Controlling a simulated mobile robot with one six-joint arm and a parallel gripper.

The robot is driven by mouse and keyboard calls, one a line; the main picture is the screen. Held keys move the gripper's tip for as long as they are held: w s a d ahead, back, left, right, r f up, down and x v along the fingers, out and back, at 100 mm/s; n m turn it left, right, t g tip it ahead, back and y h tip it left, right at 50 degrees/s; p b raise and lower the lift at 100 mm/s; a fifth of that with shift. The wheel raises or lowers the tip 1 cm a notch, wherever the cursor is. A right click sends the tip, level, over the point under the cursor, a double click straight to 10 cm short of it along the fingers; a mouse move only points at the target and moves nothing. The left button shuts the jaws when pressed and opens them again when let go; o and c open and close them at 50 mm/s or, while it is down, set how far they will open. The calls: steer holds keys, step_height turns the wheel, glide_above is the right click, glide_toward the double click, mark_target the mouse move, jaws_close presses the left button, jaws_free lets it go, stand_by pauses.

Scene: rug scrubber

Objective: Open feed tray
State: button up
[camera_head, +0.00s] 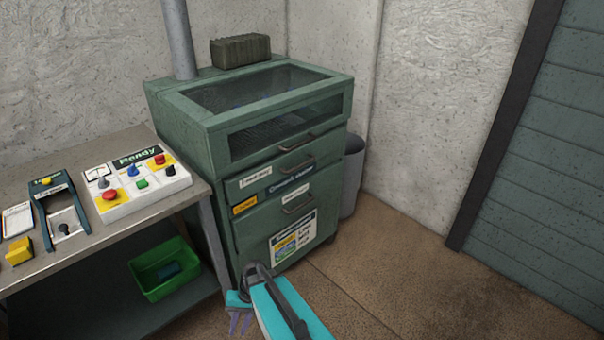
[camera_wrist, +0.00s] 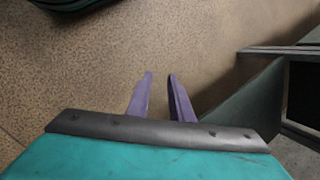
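The green machine (camera_head: 215,150) stands against the wall in the head view, with a glazed top. Two drawer-like fronts with dark handles sit below the glass: an upper front (camera_head: 262,184) and a larger lower front (camera_head: 262,222). Both look closed flush. The small labels are too blurred to read surely, so I cannot tell which front is the feed tray. My gripper (camera_head: 238,326) is low in front of the machine, pointing down and apart from the handles. In the wrist view its two purple fingers (camera_wrist: 160,76) are apart with nothing between them.
A table (camera_head: 95,250) at the left carries a control box (camera_head: 135,182) with coloured buttons and a smaller device (camera_head: 60,210). A green crate (camera_head: 165,268) sits on its lower shelf. A grey bin (camera_head: 352,175) stands right of the machine. The brown floor (camera_head: 400,270) at right is clear.

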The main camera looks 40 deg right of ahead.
steer(key=w+d+r+m+t+b, duration=0.3)
steer(key=w+d+r+t+b, duration=0.1)
steer(key=w+d, duration=0.65)
steer(key=m+t+h+b, duration=0.5)
steer(key=m+t+b, duration=0.4)
steer(key=t+b, duration=0.3)
glide_toward(302, 164)
steer(key=s, duration=0.4)
steer(key=shift+w+d+r, duration=0.15)
steer(key=shift+w+r, duration=0.05)
steer(key=shift+r, duration=0.05)
steer(key=w+f, duration=0.1)
steer(key=w, duration=0.3)
steer(key=w+f, duration=0.1)
steer(key=w, duration=0.4)
steer(key=w+f, duration=0.1)
steer(key=w, duration=0.3)
steer(key=shift+w+b, duration=0.3)
steer(key=shift+b, duration=0.05)
jaws_close()
